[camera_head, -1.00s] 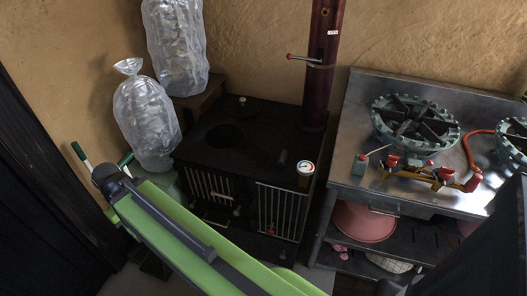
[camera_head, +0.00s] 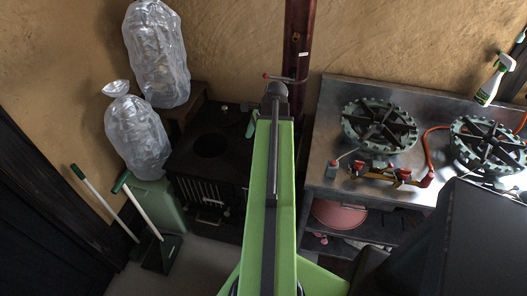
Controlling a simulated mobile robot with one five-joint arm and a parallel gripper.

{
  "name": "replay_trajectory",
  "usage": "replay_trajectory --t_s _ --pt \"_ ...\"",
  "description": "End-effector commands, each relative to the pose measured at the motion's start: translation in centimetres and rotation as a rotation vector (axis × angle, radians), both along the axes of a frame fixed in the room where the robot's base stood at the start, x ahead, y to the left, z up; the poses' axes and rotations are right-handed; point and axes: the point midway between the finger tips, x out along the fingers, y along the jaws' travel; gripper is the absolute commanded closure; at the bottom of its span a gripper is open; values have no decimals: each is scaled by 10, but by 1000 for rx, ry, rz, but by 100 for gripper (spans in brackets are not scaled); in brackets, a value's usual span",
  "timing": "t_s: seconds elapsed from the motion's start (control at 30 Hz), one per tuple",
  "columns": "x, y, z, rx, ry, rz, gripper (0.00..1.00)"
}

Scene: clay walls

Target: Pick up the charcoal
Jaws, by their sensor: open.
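I cannot make out any charcoal for certain in the current head view. The black stove (camera_head: 203,160) stands against the clay wall, and my green arm covers the right part of its top. My arm reaches up and away over the stove, its grey joint in front of the dark red stovepipe (camera_head: 299,45). A small pale-green part of my wrist shows just left of the arm's far end. My gripper's fingers are hidden behind the arm, so I cannot see what they are near.
Clear plastic bags (camera_head: 137,138) stand left of the stove. A long-handled dustpan (camera_head: 160,252) and a green bin (camera_head: 158,203) are at the lower left. A steel table (camera_head: 322,135) with gas burners (camera_head: 380,125) stands close on the right.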

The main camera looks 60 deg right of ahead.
Motion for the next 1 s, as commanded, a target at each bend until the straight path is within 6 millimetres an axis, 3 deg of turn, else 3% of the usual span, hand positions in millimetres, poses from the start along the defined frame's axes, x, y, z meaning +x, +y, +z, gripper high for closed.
replay_trajectory --t_s 0.03,0.1,0.2,0.3,0.47,0.57,1.0 --pt "-27 -23 21 27 -3 -125 6" --pt "-54 -42 29 61 -9 -262 6" --pt "-78 -56 35 90 -12 -377 6" --pt "-86 -61 36 102 -14 -418 6" --pt "-84 -60 28 102 -14 -419 6" --pt "-80 -58 14 103 -14 -417 6" --pt "-46 -43 -77 101 -14 -413 6"
